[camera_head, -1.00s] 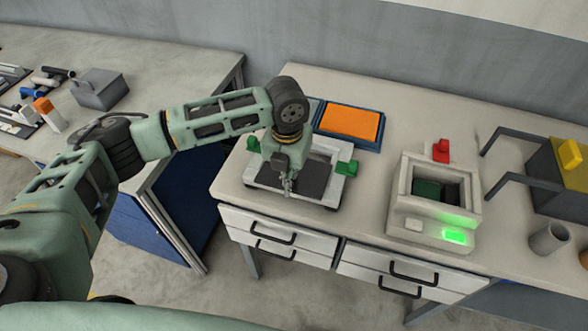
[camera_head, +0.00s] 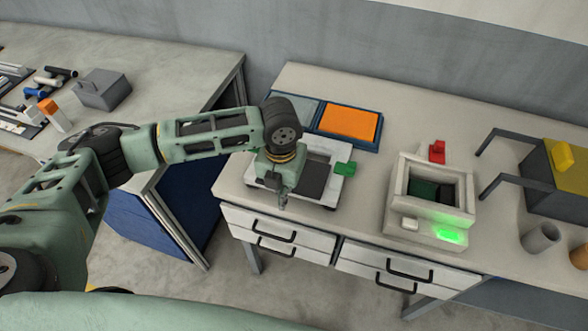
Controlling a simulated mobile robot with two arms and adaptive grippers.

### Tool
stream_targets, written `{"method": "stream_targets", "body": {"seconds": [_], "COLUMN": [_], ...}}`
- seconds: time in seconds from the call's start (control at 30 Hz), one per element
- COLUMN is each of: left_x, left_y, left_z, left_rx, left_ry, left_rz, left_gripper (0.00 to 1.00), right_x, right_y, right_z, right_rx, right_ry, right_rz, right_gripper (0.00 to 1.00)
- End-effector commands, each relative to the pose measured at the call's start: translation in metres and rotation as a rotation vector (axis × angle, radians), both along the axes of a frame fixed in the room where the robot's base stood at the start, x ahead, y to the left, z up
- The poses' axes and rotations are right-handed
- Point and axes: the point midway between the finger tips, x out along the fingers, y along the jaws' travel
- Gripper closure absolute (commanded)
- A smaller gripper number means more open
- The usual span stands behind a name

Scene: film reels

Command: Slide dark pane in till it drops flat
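The dark pane (camera_head: 314,181) lies in the white frame (camera_head: 328,204) on the bench, and its left part is hidden behind my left gripper. I cannot tell whether it is fully flat. My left gripper (camera_head: 283,203) points down over the frame's front left part. Its fingers look close together, but they are too small to tell whether they are shut or touch the pane. A green clamp (camera_head: 345,168) sits on the frame's right side. My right gripper is not in view.
Behind the frame is a blue tray with an orange panel (camera_head: 348,123) and a grey panel (camera_head: 297,110). To the right stands a white box with a lit green light (camera_head: 449,235) and a red part (camera_head: 437,152). Bench surface between them is clear.

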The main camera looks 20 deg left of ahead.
Motion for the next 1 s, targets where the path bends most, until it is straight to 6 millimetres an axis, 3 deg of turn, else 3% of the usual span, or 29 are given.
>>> {"method": "stream_targets", "body": {"seconds": [0.53, 1.0], "left_x": [-0.009, -0.009], "left_y": [0.0, 0.001], "left_z": [-0.001, -0.016], "left_rx": [-0.001, 0.002], "left_ry": [0.001, 0.002], "left_rz": [0.001, 0.001], "left_gripper": [1.0, 1.0], "right_x": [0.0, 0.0], "right_y": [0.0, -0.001], "right_z": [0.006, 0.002], "right_rx": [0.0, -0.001], "right_ry": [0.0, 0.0], "right_rz": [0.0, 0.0], "right_gripper": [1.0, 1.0]}}
